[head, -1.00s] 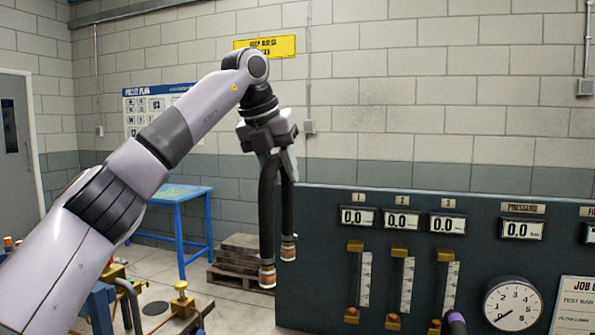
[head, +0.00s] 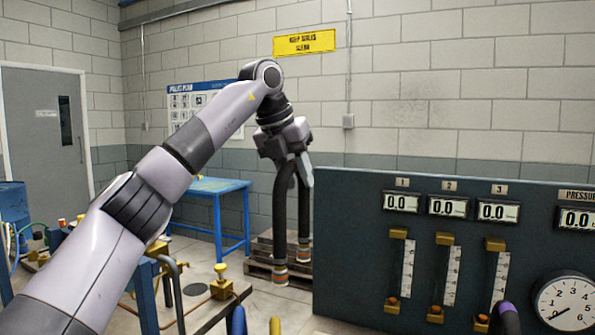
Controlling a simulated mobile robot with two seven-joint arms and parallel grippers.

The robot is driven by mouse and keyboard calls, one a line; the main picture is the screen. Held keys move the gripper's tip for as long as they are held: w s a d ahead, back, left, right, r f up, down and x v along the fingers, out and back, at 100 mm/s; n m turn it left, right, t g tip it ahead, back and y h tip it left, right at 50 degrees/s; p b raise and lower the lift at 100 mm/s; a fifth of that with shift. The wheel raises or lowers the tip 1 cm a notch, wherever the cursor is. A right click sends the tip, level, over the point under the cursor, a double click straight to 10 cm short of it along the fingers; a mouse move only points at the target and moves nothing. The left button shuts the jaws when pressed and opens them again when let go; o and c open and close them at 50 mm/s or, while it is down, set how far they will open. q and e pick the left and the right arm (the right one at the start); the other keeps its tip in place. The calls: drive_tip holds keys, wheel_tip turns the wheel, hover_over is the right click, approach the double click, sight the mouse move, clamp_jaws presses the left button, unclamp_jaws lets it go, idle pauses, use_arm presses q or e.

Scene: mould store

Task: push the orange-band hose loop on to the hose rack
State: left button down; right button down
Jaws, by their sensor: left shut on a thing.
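My left gripper (head: 292,158) is up in the middle of the view, pointing down. It is shut on the orange-band hose loop (head: 281,222), a black hose bent over at the top. Its two legs hang down, with an orange band near each lower end. The loop hangs in the air, clear of the floor, in front of the pallet stack. The gripper partly hides the top of the loop. I cannot make out the hose rack for sure. My right gripper is not in view.
A dark panel (head: 350,250) with displays and a gauge (head: 568,302) stands just right of the loop. A blue table (head: 215,186) and stacked pallets (head: 262,255) are behind. A low bench with a yellow knob (head: 220,283) is at lower left. A purple-banded black end (head: 505,318) shows at the bottom.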

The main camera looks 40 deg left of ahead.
use_arm(q)
wheel_tip(320, 180, down, 20)
drive_tip(key=b, duration=1.2)
drive_tip(key=shift+r+b, duration=0.15)
drive_tip(key=shift+b, duration=0.15)
drive_tip(key=shift+p, duration=0.3)
drive_tip(key=shift+f, duration=0.2)
idle(0.7)
drive_tip(key=shift+f, duration=0.7)
idle(0.4)
drive_tip(key=shift+f, duration=0.5)
idle(0.8)
idle(0.5)
